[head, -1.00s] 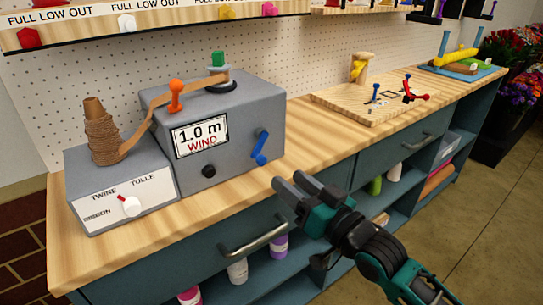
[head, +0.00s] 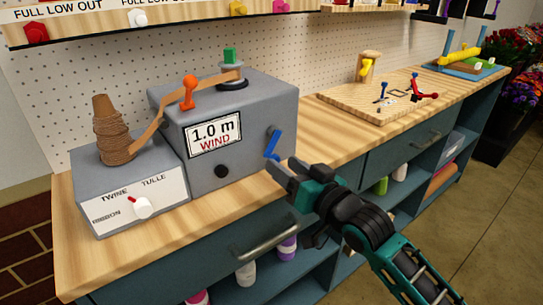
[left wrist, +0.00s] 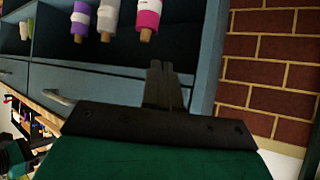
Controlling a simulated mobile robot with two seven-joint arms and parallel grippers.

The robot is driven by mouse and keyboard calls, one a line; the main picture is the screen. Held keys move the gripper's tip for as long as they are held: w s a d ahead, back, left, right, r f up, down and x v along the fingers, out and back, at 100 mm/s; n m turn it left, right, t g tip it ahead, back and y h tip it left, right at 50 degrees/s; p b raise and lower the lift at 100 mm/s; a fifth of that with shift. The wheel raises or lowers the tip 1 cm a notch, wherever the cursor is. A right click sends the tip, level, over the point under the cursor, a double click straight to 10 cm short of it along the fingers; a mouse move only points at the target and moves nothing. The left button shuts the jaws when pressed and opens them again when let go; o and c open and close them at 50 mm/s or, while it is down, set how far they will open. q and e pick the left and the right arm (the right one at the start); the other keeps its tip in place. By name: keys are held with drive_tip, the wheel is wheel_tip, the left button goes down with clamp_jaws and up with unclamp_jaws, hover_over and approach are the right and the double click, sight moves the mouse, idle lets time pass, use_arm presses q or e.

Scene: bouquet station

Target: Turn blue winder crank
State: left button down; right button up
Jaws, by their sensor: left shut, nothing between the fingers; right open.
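The blue winder crank (head: 272,145) is on the front of the grey winder box (head: 220,115), right of the "1.0 m WIND" display (head: 213,138). My right gripper (head: 284,166) is open, with its fingertips just below and in front of the crank. Whether a finger touches the crank I cannot tell. My left gripper (left wrist: 165,85) shows only in the left wrist view. It is shut and empty, away from the crank, with the cabinet and a brick surface behind it.
An orange lever (head: 189,93) and a green knob (head: 230,56) are on the box top. A selector box (head: 130,190) with a twine cone (head: 110,135) stands left. A drawer handle (head: 265,238) sticks out below the counter.

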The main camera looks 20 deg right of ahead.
sight(272, 155)
drive_tip(key=shift+x, duration=2.8)
clamp_jaws()
